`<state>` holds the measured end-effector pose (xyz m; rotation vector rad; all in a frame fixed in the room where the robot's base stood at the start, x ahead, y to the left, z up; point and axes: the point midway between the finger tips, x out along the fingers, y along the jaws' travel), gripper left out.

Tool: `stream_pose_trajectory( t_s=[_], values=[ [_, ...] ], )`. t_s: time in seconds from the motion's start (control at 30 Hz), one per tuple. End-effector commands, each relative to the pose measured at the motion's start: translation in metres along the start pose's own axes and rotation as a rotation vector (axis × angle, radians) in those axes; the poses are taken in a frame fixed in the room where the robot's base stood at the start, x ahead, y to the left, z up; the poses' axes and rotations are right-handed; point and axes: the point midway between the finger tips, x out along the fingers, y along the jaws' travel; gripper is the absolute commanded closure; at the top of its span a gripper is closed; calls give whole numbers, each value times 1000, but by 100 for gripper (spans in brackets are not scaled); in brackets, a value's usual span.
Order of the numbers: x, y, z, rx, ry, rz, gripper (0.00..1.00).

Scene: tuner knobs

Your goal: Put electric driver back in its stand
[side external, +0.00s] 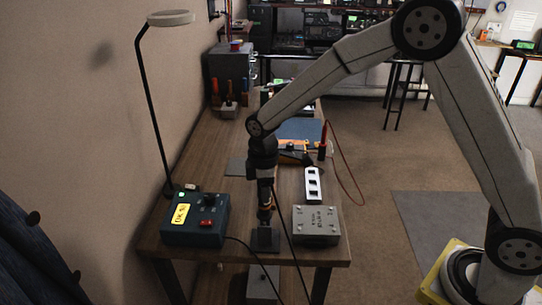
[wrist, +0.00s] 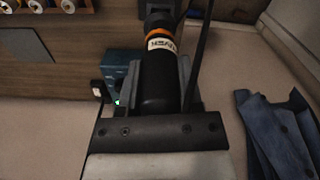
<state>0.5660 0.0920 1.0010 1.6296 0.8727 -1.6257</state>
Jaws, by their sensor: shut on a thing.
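The electric driver (wrist: 158,70) is a black cylinder with an orange band and a white label. My gripper (side external: 265,188) is shut around its body, and the driver points down towards the bench's near end. In the side view the driver's lower part and orange band (side external: 266,207) show below my gripper. A dark stand with a flat square base (side external: 264,240) is directly below the driver. A dark block, apparently the stand, also shows at the top of the wrist view (wrist: 172,10). I cannot tell whether the driver's tip touches or enters the stand.
A blue control box (side external: 195,219) with a yellow display is left of the stand. A grey metal box (side external: 316,225) is close on the right. A white socket strip (side external: 313,184) lies behind it. Dark cables hang beside my gripper. A lamp (side external: 150,100) stands at the left.

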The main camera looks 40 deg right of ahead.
Motion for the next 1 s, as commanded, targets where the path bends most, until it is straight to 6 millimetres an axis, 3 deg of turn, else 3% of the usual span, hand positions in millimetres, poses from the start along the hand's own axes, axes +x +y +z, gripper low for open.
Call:
stream_pose_trajectory(
  t_s=[0.53,0.9,0.93,1.0],
  values=[
    [19,0,0,0,0,0,100],
    [21,0,0,0,1,1,100],
    [21,0,0,0,1,1,48],
    [21,0,0,0,1,1,25]
  ],
)
